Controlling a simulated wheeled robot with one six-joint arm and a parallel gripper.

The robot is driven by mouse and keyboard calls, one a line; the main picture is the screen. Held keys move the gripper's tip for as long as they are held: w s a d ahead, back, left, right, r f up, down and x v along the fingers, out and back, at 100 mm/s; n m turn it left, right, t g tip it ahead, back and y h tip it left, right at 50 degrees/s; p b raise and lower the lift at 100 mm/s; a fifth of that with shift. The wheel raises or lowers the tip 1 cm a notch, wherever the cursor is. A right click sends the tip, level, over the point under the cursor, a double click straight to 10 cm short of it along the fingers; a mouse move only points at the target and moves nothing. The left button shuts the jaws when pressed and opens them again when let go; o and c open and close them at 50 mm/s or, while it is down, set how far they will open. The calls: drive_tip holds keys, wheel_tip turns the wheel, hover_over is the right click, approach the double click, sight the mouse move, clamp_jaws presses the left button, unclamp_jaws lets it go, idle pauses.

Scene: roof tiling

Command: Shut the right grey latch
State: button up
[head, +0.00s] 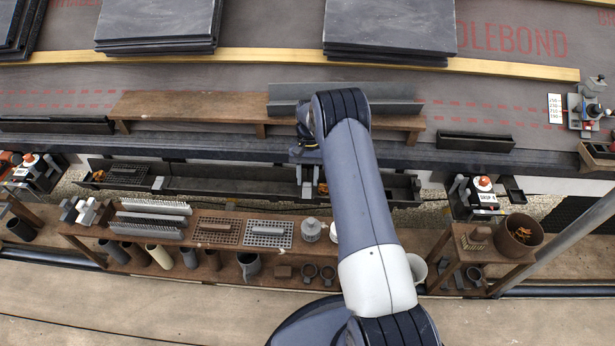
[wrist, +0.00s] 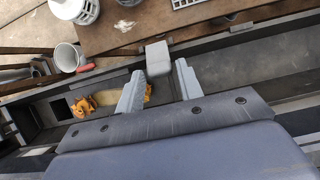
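The right grey latch (wrist: 158,58) is a small rounded grey block at the edge of the dark gutter (wrist: 230,55) in the wrist view. My gripper (wrist: 161,84) is open, with one pale grey finger on each side, just short of the latch or level with its near end; contact cannot be told. In the head view my gripper (head: 308,178) hangs over the gutter, partly hidden by my arm, with the latch (head: 307,190) small at its tips. Another grey piece (head: 158,183), possibly the left latch, is at the gutter further left. How far the latch is closed is unclear.
Orange leaves (wrist: 82,106) lie in the gutter beside my gripper. A wooden bench (head: 190,110) with a grey channel piece stands behind. A wooden rack (head: 215,262) with brushes, grates and pipes stands in front. Slate stacks (head: 390,27) lie at the back.

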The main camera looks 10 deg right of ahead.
drive_tip(key=shift+o, duration=1.3)
drive_tip(key=shift+r, duration=0.1)
drive_tip(key=p+v, duration=0.2)
drive_tip(key=v, duration=0.8)
drive_tip(key=shift+r, duration=0.25)
drive_tip(key=shift+w+d+r+b, duration=0.1)
drive_tip(key=shift+d+b, duration=0.05)
drive_tip(key=shift+b, duration=0.15)
